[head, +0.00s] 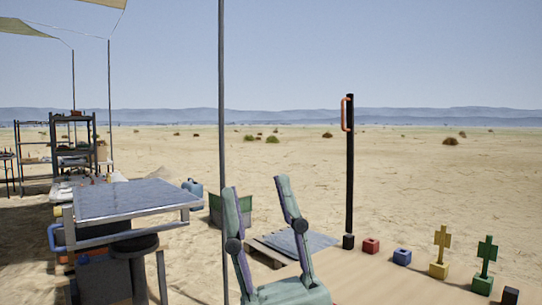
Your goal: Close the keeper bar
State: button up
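A tall black bar (350,190) with an orange-red handle (344,114) near its top stands upright right of centre in the head view. It looks like the keeper bar. Its foot is in a small black block (348,241) at the far edge of a tan surface. My gripper (256,184), pale green and purple with black joints, is at the bottom centre. Its two fingers point up and stand apart with nothing between them. It is left of the bar and appears apart from it. My gripper's lower part is cut off by the frame.
On the tan surface (385,285) stand a red block (371,246), a blue block (402,256), a yellow cross piece (441,250) and a green cross piece (486,260). A thin grey pole (222,120) rises left of my gripper. A dark-topped table (130,198) stands at left.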

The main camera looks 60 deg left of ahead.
aim_at(350, 98)
jog(key=u, duration=1.3)
